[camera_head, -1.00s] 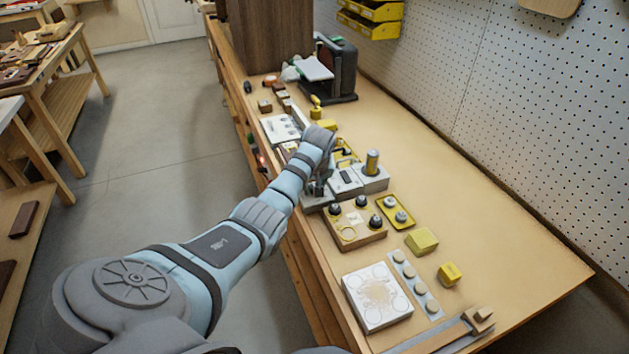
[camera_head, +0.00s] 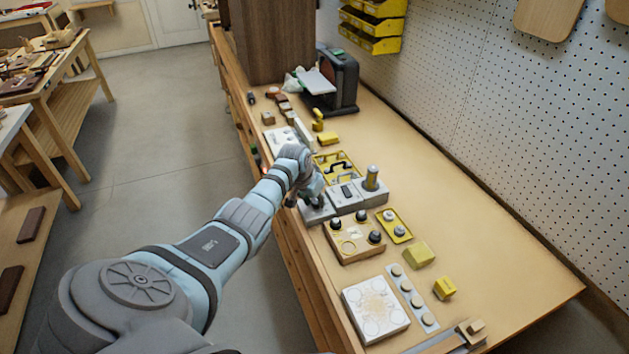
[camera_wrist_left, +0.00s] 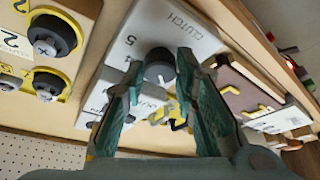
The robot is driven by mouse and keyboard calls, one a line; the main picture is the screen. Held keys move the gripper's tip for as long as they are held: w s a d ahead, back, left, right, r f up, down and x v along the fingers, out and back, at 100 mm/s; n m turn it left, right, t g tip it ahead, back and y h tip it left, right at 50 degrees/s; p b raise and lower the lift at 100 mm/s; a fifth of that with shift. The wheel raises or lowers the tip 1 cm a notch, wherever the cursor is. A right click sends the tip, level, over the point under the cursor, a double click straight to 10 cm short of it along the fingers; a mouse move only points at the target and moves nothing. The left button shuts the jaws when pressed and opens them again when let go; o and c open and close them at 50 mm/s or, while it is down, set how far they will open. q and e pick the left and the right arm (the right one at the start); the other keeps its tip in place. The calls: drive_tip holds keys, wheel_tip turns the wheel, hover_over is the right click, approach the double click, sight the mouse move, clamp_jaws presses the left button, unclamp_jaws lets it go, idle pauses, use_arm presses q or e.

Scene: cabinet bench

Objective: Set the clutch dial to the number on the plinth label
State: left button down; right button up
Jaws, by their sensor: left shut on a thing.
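The clutch dial has a dark round knob (camera_wrist_left: 160,70) on a pale plate (camera_wrist_left: 178,25) marked CLUTCH, with a 5 and a partly hidden 4 beside the knob. My left gripper (camera_wrist_left: 159,65) is shut on this knob, one finger on each side. In the head view my left gripper (camera_head: 317,200) is over the grey clutch plate (camera_head: 320,214), and the hand hides most of the dial. A grey plinth (camera_head: 378,196) carries an upright brass cylinder (camera_head: 372,176). I cannot read a number on its label. My right gripper is not in view.
A wooden box with dark knobs (camera_head: 350,245) and a yellow two-knob plate (camera_head: 393,225) are close by. A yellow tray with a dark handle (camera_head: 337,166) lies behind the dial. The bench is clear toward the pegboard (camera_head: 510,120).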

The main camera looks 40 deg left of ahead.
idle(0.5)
use_arm(q)
drive_tip(key=c, duration=1.6)
unclamp_jaws()
drive_tip(key=o, duration=0.3)
drive_tip(key=shift+w+f, duration=0.1)
drive_tip(key=shift+f, duration=0.05)
drive_tip(key=v, duration=1.2)
